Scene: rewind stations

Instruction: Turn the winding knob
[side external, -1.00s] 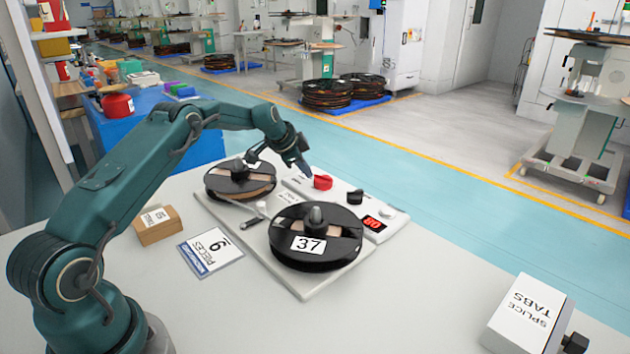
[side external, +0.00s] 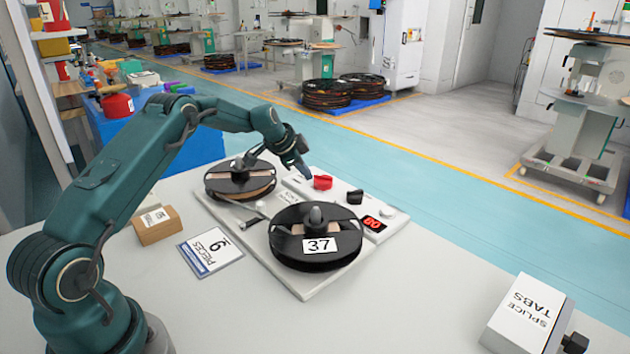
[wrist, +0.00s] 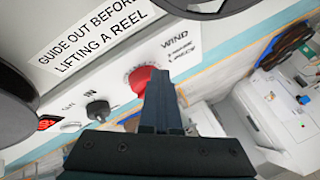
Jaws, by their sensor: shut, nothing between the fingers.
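The red winding knob (side external: 323,182) sits on the pale control panel; in the wrist view the red knob (wrist: 137,78) is beside the printed word WIND. My gripper (side external: 305,174) is at the knob's left in the side view, pointing down. In the wrist view my gripper (wrist: 160,75) has its fingers together, empty, and their tips overlap the knob's right edge. I cannot tell whether they touch it. The front reel (side external: 290,255) carries a label reading 37. The rear reel (side external: 240,188) stands behind it to the left.
A black knob (side external: 355,197), a red digit display (side external: 373,223) and a white button (side external: 388,213) line the panel. A cardboard box (side external: 157,228) and a PIECES card (side external: 210,251) lie left of the base plate. A SPLICE TABS box (side external: 527,315) stands right.

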